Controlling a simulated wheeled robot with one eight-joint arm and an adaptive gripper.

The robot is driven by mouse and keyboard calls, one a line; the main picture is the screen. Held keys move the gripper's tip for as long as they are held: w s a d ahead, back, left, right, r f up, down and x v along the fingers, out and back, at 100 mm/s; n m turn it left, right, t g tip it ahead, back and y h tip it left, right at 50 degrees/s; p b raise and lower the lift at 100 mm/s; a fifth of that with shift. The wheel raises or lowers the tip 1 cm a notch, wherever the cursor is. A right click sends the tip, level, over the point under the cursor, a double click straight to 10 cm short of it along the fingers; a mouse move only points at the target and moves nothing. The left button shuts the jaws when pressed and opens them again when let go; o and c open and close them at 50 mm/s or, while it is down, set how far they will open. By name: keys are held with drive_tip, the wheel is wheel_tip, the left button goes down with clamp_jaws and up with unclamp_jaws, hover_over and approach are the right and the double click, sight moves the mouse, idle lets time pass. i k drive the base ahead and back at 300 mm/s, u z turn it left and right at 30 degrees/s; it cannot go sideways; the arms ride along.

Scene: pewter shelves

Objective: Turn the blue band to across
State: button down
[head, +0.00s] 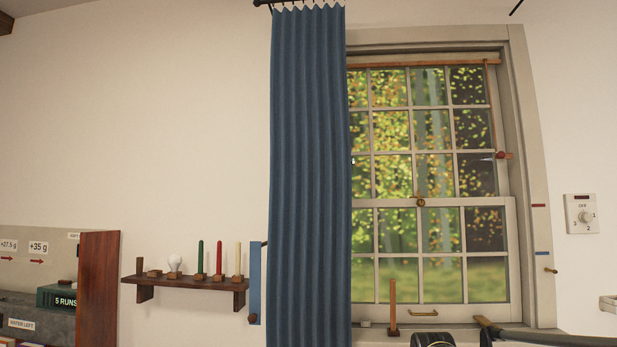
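The blue band (255,285) is a flat blue strip that stands upright against the wall, just left of the blue curtain (309,180). A small brown knob (252,319) sits at its lower end, and a dark hook shows near its top, by the curtain's edge. The band runs up and down, not across the curtain. The curtain hangs loose and full length; it may hide part of the band's right side. No fingers of my gripper can be made out. Dark parts at the bottom right edge are cut off, and I cannot tell what they are.
A small wall shelf (186,283) with candles and a bulb is left of the band. A sash window (430,203) is right of the curtain, with an upright brown stick (393,305) at its sill. A dial (583,214) is on the right wall. The upper left wall is clear.

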sight(256, 273)
drive_tip(key=u, duration=2.6)
drive_tip(key=k, duration=0.95)
drive_tip(key=z, duration=1.65)
drive_tip(key=i, duration=1)
